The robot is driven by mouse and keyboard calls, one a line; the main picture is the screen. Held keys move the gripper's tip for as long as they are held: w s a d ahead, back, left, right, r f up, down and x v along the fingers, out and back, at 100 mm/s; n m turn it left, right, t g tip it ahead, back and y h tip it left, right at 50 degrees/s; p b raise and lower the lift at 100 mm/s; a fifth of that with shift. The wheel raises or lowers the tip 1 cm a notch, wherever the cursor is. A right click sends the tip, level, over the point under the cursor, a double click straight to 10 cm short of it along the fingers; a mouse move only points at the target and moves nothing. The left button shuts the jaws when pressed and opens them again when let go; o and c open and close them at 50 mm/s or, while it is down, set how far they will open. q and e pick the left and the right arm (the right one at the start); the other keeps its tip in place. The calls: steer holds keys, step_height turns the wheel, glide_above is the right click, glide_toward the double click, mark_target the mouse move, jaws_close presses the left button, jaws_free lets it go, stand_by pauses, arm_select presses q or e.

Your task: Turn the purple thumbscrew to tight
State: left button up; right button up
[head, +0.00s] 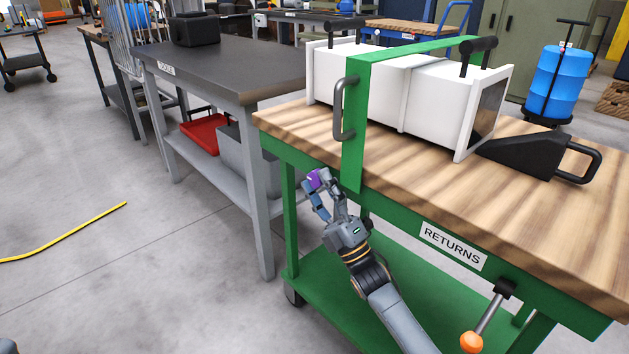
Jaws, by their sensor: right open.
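A green strap (352,120) crosses a white railcar-like body (420,90) on the cart. A black wedge with a handle (535,153) lies at right. An orange-knobbed lever (471,342) sticks out at front. A grey table (215,70) stands left. Floor at left is mostly clear.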

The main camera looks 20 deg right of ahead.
steer(key=shift+x, duration=1)
